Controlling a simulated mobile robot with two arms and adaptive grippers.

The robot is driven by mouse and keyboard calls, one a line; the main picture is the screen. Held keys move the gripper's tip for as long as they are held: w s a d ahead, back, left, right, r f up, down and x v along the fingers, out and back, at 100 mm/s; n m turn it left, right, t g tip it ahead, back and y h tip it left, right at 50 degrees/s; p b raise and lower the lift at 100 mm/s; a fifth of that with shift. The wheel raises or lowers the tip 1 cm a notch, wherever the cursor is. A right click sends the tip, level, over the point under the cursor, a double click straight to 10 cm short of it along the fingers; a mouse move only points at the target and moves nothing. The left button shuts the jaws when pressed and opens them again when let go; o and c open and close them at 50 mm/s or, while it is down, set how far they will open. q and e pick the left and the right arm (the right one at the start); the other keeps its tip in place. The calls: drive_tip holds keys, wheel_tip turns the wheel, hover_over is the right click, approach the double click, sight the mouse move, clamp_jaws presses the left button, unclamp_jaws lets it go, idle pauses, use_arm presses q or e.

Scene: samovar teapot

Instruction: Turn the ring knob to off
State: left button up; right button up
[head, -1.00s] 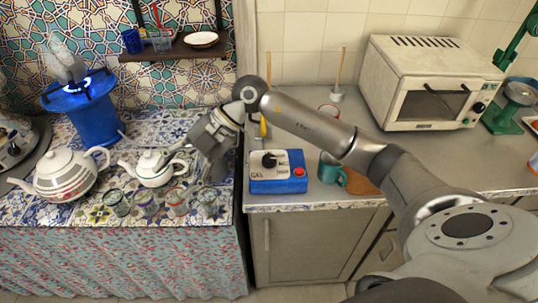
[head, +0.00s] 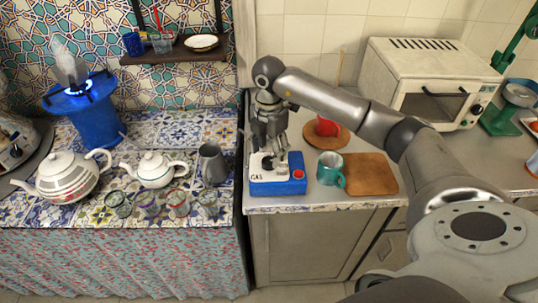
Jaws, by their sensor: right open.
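A blue control box (head: 288,187) with a white top plate, a red button (head: 298,174) and the printed word "GAS" sits at the front of the grey counter. The blue gas burner (head: 95,118) at the left shows a lit blue flame (head: 82,87). My left gripper is not in view.
A teal mug (head: 330,168) and a wooden board (head: 368,174) lie right of the box, with a red cup (head: 327,127) behind. A grey pitcher (head: 212,164), two white teapots and several glasses stand on the tiled table at the left. A toaster oven (head: 428,82) stands at the back right.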

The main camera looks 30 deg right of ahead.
sight(269, 160)
drive_tip(key=shift+f, duration=1.7)
drive_tip(key=c, duration=1.1)
drive_tip(key=shift+o, duration=0.2)
